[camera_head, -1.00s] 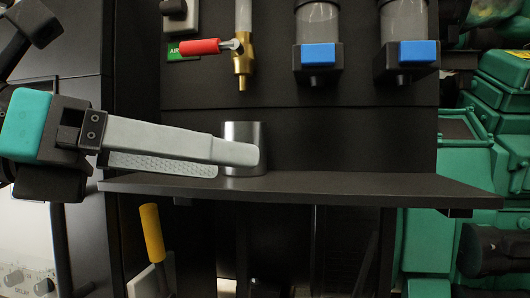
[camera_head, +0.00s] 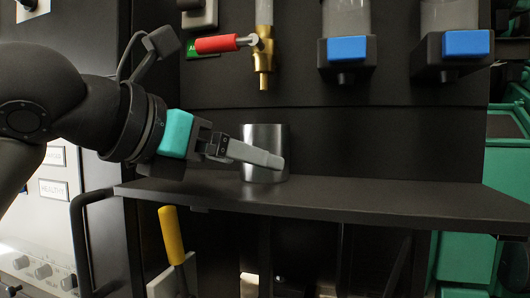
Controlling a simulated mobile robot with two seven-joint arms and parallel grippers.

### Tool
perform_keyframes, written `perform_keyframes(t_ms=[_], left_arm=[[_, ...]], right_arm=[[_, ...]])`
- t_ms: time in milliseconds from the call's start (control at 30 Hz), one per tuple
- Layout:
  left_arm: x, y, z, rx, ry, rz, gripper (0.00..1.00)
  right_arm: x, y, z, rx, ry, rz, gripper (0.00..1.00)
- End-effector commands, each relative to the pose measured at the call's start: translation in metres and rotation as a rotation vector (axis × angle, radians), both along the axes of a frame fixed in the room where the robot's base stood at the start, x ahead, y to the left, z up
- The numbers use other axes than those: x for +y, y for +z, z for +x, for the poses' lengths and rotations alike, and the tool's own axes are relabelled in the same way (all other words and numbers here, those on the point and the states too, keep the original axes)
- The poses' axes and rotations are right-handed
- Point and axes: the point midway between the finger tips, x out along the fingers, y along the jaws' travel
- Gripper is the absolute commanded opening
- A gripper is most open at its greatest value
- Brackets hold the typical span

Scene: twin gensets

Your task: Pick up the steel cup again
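The steel cup (camera_head: 265,136) is a plain grey metal cylinder standing upright on the black shelf (camera_head: 370,202). My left gripper (camera_head: 272,160) comes in from the left at the cup's height. One grey finger crosses the front of the cup's lower half. The other finger is hidden, so I cannot tell whether the fingers are closed on the cup. My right gripper is not in view.
A brass tap (camera_head: 263,62) with a red handle (camera_head: 217,44) hangs above the cup. Two blue-fronted dispensers (camera_head: 347,49) (camera_head: 467,43) are to its right. A yellow handle (camera_head: 172,234) is below the shelf. The shelf right of the cup is clear.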

Motion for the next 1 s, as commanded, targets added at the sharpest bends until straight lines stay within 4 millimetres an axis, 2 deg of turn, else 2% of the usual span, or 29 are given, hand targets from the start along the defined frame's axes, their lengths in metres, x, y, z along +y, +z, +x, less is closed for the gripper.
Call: perform_keyframes(t_ms=[267,400,700,1000], left_arm=[[-0.020,0.003,0.026,0.003,-0.002,-0.001,0.96],[-0.030,-0.004,0.039,0.003,-0.003,0.000,0.96],[-0.033,-0.007,0.043,-0.001,-0.002,0.000,0.96],[-0.033,-0.006,0.043,0.000,-0.002,0.000,0.62]], right_arm=[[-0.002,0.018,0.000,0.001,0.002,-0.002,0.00],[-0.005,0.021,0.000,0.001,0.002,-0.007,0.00],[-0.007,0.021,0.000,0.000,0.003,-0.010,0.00],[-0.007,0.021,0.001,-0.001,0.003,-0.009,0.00]])
